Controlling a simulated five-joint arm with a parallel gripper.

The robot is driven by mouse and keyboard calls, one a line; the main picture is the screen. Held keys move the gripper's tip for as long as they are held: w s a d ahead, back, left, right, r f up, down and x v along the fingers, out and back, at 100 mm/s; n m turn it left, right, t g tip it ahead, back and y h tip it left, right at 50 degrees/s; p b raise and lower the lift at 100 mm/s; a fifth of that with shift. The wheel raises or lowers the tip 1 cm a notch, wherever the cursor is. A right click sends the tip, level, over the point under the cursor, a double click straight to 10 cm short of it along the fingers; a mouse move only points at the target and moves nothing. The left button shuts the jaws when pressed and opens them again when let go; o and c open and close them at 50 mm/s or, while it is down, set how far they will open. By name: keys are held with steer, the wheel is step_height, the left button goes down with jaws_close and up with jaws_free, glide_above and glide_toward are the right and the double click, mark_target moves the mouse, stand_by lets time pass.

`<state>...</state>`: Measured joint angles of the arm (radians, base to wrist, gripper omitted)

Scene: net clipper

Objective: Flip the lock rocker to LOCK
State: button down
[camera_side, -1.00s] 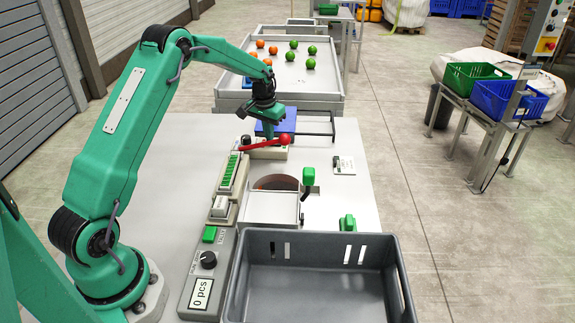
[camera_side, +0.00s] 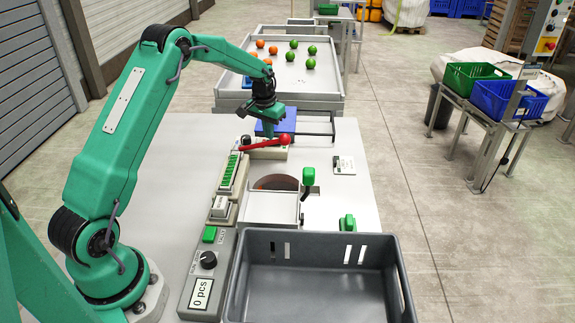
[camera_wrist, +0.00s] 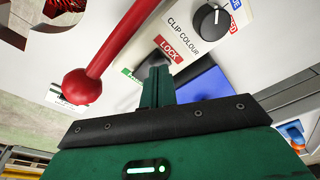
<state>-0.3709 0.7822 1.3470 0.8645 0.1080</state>
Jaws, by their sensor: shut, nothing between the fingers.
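My gripper (camera_wrist: 157,75) is shut and empty. Its fingertips are at the panel beside the red LOCK label (camera_wrist: 169,49) in the wrist view. A green label (camera_wrist: 131,75), mostly hidden, lies to the left of the fingers. The lock rocker itself cannot be made out clearly; the fingers cover the spot between the two labels. In the side view my gripper (camera_side: 268,131) points down at the far end of the machine, just behind the red lever. Whether the fingertips touch the rocker cannot be told.
A red lever with a ball end (camera_wrist: 82,86) stands close to the left of the fingers. A black clip colour knob (camera_wrist: 209,22) is on the same panel. A blue block (camera_wrist: 203,85) lies to the right. A grey crate (camera_side: 240,270) stands at the near end.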

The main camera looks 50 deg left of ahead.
step_height(320, 180, up, 6)
stand_by(1.0)
steer(key=shift+r, duration=0.15)
